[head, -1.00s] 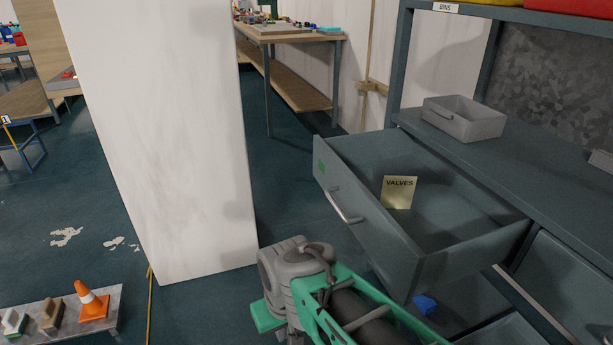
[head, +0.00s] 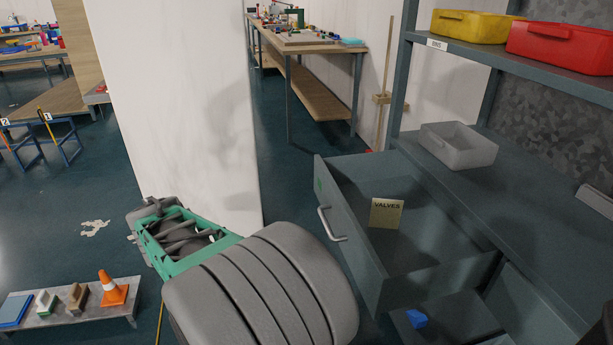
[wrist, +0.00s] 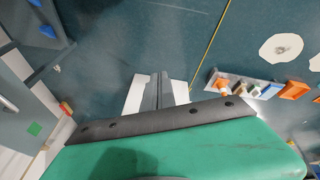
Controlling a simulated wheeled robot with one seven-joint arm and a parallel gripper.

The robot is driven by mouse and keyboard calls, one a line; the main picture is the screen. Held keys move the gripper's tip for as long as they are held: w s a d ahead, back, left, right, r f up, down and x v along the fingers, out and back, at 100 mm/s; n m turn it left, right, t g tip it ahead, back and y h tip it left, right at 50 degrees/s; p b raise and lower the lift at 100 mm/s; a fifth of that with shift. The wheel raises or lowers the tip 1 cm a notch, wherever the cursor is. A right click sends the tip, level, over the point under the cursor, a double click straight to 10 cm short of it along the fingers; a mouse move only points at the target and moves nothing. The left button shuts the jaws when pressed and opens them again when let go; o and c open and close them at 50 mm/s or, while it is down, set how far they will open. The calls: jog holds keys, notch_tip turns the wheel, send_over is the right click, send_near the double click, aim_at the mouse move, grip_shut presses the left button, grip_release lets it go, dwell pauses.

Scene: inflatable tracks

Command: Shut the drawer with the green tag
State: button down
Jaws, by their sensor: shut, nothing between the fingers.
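The drawer (head: 345,245) with the green tag (head: 319,186) is pulled well out of the grey bench at the right of the head view. It has a metal handle (head: 331,224) on its front and a card reading VALVES (head: 386,213) inside. In the wrist view the green tag (wrist: 34,129) and part of the drawer front (wrist: 18,125) show at the left edge. My gripper (wrist: 160,77) is shut and empty, apart from the drawer front and to its right in the wrist view. In the head view my arm covers the lower middle; the fingertips cannot be made out there.
A white pillar (head: 190,110) stands close behind my arm. A lower drawer, also open, holds a blue object (head: 416,318). A low bench (head: 75,318) with a cone (head: 113,289) stands at lower left. A grey bin (head: 458,146) sits on the benchtop.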

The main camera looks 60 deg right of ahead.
jog(key=d+r+m+h+p, duration=0.2)
jog(key=d+r+p, duration=0.3)
jog(key=d, duration=0.8)
jog(key=s+d+r+m+g+h+p, duration=0.1)
jog(key=s+d+r+m+g+p, duration=0.15)
jog(key=d, duration=0.65)
jog(key=s+d+r+m+g+h+p, duration=0.1)
jog(key=s+d+p, duration=0.15)
jog(key=d, duration=0.75)
jog(key=shift+h, duration=0.3)
jog(key=s+d+f, duration=0.1)
jog(key=d+f, duration=0.1)
jog(key=d, duration=0.1)
jog(key=s+d+f, duration=0.1)
jog(key=d+f, duration=0.2)
jog(key=s+d+f+b, duration=0.1)
jog(key=s+d+f, duration=0.1)
jog(key=d+f, duration=0.1)
jog(key=shift+d+f, duration=0.1)
jog(key=shift+d, duration=0.05)
jog(key=shift+s+d, duration=0.1)
